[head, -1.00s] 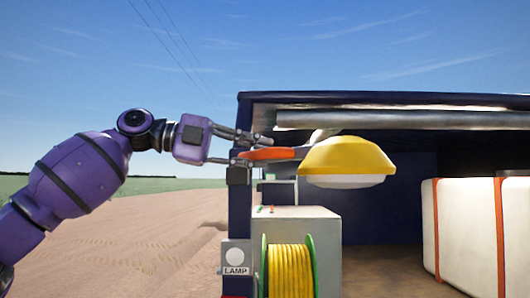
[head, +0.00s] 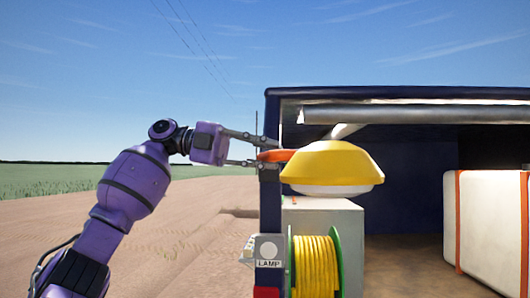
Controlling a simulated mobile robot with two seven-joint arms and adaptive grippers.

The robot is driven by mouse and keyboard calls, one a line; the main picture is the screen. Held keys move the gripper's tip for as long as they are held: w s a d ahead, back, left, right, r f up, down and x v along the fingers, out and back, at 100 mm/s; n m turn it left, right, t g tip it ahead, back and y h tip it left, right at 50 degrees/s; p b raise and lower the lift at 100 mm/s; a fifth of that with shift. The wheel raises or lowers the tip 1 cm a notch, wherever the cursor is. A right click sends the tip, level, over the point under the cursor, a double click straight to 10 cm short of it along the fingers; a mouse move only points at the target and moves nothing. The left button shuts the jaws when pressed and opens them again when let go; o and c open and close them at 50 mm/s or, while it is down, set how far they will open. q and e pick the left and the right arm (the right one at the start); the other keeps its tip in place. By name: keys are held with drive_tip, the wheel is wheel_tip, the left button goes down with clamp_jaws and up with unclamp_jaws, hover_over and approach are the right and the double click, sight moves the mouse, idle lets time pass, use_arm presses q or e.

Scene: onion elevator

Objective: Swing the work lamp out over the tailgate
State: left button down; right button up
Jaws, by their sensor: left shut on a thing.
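The work lamp has a yellow domed shade (head: 333,164) with a pale underside. It hangs from a grey arm in the opening of a dark blue vehicle body (head: 272,215). An orange handle (head: 277,155) sticks out from the lamp's left side. My left gripper (head: 262,153) is shut on this handle, one finger above it and one below, close to the body's left corner post. The fingertips are small and partly hidden against the handle and post. No tailgate can be made out. My right gripper is not in view.
Below the lamp are a grey box (head: 347,232) and a yellow cable reel (head: 316,268) with green rims. A plate marked LAMP with a round button (head: 268,250) is on the post. A white container with orange straps (head: 495,225) stands at the right. Open dirt lies left.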

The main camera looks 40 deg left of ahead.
use_arm(q)
drive_tip(key=shift+w+f, duration=0.2)
drive_tip(key=shift+f, duration=0.45)
drive_tip(key=c, duration=1.6)
unclamp_jaws()
drive_tip(key=shift+c, duration=0.2)
drive_tip(key=shift+r, duration=0.15)
drive_tip(key=shift+s+r, duration=0.1)
drive_tip(key=shift+r, duration=0.1)
drive_tip(key=v, duration=1.2)
